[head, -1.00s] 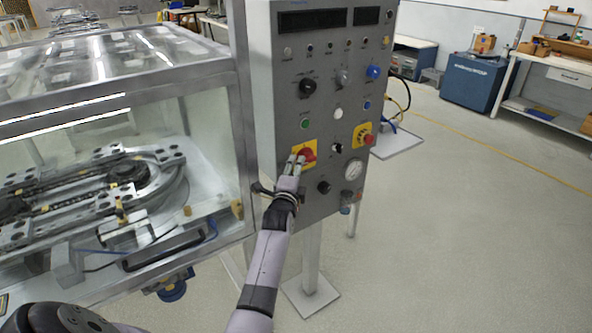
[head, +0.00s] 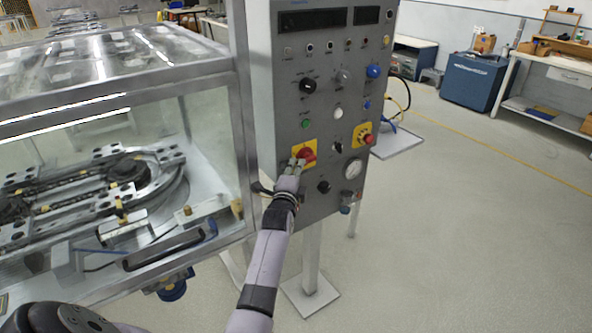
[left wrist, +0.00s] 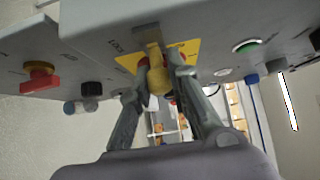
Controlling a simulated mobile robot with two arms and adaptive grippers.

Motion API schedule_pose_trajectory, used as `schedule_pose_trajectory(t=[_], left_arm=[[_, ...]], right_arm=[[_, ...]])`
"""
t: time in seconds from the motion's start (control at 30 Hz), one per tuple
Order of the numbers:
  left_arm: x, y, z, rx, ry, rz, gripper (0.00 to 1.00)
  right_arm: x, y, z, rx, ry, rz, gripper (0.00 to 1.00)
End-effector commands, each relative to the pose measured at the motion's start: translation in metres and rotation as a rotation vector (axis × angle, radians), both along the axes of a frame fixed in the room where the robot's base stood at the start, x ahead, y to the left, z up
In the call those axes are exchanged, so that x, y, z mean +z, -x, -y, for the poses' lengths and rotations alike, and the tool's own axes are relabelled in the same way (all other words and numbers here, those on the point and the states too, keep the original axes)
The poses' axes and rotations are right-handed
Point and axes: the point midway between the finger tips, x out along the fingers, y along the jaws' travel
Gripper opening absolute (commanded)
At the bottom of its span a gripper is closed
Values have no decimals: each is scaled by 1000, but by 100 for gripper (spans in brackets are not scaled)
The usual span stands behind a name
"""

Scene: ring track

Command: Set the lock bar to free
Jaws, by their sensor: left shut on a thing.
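A red rotary handle (head: 308,154) sits on a yellow plate (head: 297,147) on the front of the grey control panel. My left gripper (head: 295,163) is at this handle, its fingers against the plate's lower part. Lettering beside the plate is too small to read surely. The fingers hide much of the handle. My right gripper is out of view.
A red emergency button (head: 367,139) on a yellow plate is close to the right. A glass-walled machine (head: 150,110) stands left of the panel. The floor to the right is open.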

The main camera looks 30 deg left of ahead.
Motion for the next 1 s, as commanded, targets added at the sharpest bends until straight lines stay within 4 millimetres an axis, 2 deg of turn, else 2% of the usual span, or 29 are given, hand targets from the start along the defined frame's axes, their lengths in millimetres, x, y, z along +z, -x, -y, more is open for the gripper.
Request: schedule_pose_trajectory(t=[0.3, 0.5, 0.8, 0.83, 1.0], left_arm=[[-1, 0, 0, -1, 4, -2, 0], [1, 16, -7, 0, 2, -6, 0], [-3, 19, -8, 1, 7, -4, 0], [-3, 19, -8, 1, 7, -4, 17], [-2, 19, -8, 1, 5, -3, 28]], right_arm=[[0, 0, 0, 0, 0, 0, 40], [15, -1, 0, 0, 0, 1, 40], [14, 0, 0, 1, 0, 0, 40], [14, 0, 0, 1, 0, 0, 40], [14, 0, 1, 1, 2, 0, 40]])
